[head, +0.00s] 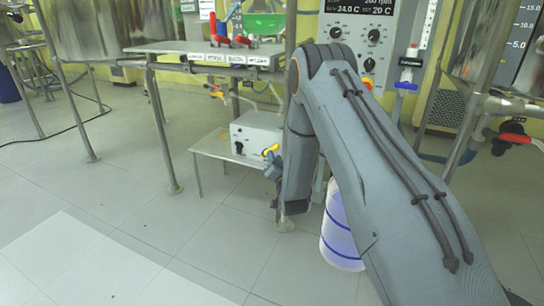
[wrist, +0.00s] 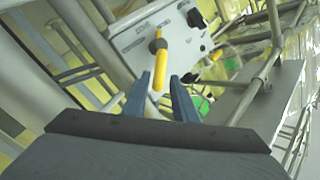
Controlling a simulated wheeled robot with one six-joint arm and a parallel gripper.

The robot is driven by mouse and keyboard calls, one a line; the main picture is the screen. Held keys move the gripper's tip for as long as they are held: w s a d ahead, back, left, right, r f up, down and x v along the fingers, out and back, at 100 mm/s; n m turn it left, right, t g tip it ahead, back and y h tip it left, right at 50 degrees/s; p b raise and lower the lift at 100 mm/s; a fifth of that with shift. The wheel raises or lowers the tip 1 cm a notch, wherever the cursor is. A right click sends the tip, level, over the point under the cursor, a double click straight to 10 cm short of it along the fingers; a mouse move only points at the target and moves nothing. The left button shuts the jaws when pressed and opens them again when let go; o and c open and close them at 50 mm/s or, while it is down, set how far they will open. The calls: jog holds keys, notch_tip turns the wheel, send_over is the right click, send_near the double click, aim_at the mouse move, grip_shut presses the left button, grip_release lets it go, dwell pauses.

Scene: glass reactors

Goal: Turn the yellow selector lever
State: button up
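The yellow selector lever (wrist: 160,66) sits on a dark hub on the front of a white control box (wrist: 130,40). In the wrist view its free end lies between the two blue fingers of my gripper (wrist: 160,77), with a gap on each side. My gripper is open. In the head view the lever (head: 270,150) shows as a small yellow bit at the box's right end, and my gripper (head: 273,165) is right at it, partly hidden by my arm. The box (head: 257,130) stands on a low white table.
A black knob (wrist: 196,18) is on the same panel, beside the lever. The low table (head: 215,150) stands under a higher metal bench (head: 205,47) with steel legs. A white and blue container (head: 340,235) stands on the floor near my arm. The floor at left is clear.

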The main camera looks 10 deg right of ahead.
jog(key=shift+w+b, duration=0.95)
jog(key=shift+w, duration=1.8)
grip_shut()
